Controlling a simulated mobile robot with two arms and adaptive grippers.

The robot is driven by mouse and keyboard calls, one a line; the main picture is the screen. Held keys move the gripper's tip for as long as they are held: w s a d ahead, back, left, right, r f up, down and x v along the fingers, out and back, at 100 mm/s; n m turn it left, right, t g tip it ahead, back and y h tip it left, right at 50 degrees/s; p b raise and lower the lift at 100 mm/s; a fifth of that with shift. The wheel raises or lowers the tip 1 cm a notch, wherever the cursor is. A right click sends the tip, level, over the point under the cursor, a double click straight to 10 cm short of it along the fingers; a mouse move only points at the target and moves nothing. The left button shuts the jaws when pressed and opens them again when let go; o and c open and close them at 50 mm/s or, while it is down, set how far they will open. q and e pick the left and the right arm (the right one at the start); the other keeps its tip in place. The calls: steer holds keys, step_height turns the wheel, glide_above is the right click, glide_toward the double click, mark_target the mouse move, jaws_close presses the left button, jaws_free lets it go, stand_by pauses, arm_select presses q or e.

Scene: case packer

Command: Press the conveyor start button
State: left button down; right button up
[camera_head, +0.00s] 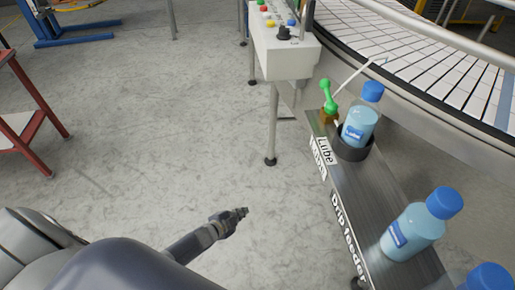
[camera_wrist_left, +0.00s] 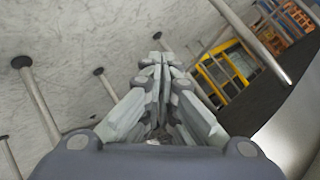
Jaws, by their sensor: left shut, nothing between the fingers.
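The control box (camera_head: 283,52) stands on legs at the top middle of the head view. Its top carries red, yellow and blue buttons and a black knob (camera_head: 284,33); which one starts the conveyor I cannot tell. My left gripper (camera_head: 243,212) is shut and empty, over bare floor, below and to the left of the box and well apart from it. In the left wrist view its fingers (camera_wrist_left: 157,68) are closed together. The buttons do not show there. My right gripper is in neither view.
The curved conveyor (camera_head: 400,50) runs along the upper right. A steel shelf labelled "Drip feeder" (camera_head: 375,200) holds blue-capped bottles (camera_head: 415,228) and a green-topped lube part (camera_head: 327,97). A red-legged table (camera_head: 30,130) stands left. The floor between is clear.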

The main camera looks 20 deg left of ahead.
arm_select(q)
steer(key=s+d+f+n+g, duration=0.1)
steer(key=s+f+n+g, duration=0.2)
steer(key=s, duration=1)
steer(key=s+d+f+n+g+y, duration=0.1)
steer(key=s+d+f+n+g, duration=0.1)
steer(key=s+f, duration=0.6)
steer(key=s+d+f+n+g, duration=0.2)
steer(key=s+f+n+g, duration=0.2)
steer(key=s, duration=1.6)
step_height(320, 180, down, 2)
steer(key=shift+f+g+y, duration=0.25)
steer(key=shift+g+y, duration=0.15)
steer(key=shift+g, duration=0.1)
